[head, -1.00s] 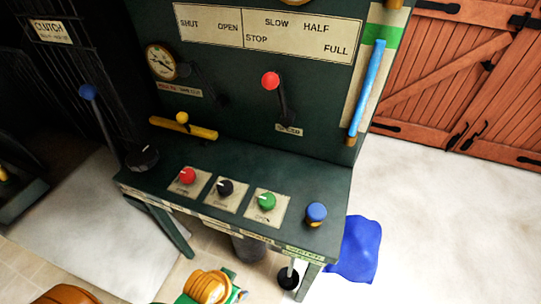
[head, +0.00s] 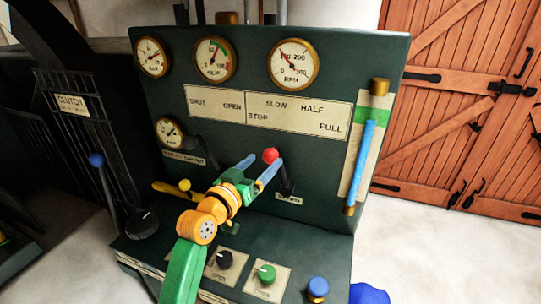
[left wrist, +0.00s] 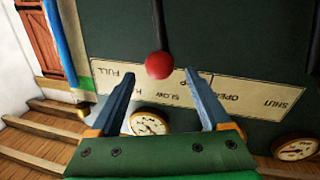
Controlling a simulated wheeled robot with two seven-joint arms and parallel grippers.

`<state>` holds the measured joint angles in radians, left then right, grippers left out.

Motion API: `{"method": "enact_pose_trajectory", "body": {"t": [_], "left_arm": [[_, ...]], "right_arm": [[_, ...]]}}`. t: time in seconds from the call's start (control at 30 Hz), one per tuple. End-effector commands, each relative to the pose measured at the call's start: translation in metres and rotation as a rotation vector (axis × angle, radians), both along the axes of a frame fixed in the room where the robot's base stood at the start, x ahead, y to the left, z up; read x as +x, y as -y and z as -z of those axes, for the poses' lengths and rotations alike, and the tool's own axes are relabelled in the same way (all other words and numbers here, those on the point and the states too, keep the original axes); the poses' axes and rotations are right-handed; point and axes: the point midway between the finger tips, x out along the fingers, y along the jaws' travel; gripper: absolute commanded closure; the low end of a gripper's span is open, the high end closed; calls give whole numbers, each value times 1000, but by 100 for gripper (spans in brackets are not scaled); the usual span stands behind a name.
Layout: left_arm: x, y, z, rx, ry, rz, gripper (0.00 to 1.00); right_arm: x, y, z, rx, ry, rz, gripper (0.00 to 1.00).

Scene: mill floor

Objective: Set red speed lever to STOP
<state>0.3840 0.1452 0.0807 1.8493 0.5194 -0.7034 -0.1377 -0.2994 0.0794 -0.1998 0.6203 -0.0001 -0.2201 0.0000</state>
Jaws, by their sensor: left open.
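The red speed lever has a round red knob (head: 270,155) on a dark arm, on the front of a dark green panel. In the head view it leans up and slightly left, below the label plate (head: 298,115) reading STOP, SLOW, HALF and FULL. My left gripper (head: 262,166) is open, its two blue fingers pointing at the knob. In the left wrist view, which is upside down, the red knob (left wrist: 159,65) shows between and just beyond the open fingertips (left wrist: 160,74). I cannot tell whether they touch it. My right gripper is not in view.
A yellow-knobbed lever (head: 184,185) is left of my gripper. A blue-knobbed clutch lever (head: 96,160) stands further left. Dials (head: 225,260) and a blue button (head: 317,289) sit on the ledge below. A blue vertical gauge (head: 361,165) is to the right.

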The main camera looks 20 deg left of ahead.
Motion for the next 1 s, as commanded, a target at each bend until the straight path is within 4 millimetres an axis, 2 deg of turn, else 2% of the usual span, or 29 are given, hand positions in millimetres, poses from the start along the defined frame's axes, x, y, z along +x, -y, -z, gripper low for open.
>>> {"method": "enact_pose_trajectory", "body": {"t": [0.1, 0.3, 0.63, 0.93, 1.0], "left_arm": [[21, 4, -2, -1, -3, 0, 19], [42, 9, 0, 1, -4, 2, 19], [47, 10, 1, 2, -5, 1, 19], [47, 10, 1, 2, -5, 1, 100], [46, 10, 1, 2, -5, 1, 100]], "right_arm": [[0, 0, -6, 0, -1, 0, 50], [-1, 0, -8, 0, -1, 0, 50], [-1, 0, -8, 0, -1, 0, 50], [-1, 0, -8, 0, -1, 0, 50], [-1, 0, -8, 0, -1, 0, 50]]}}
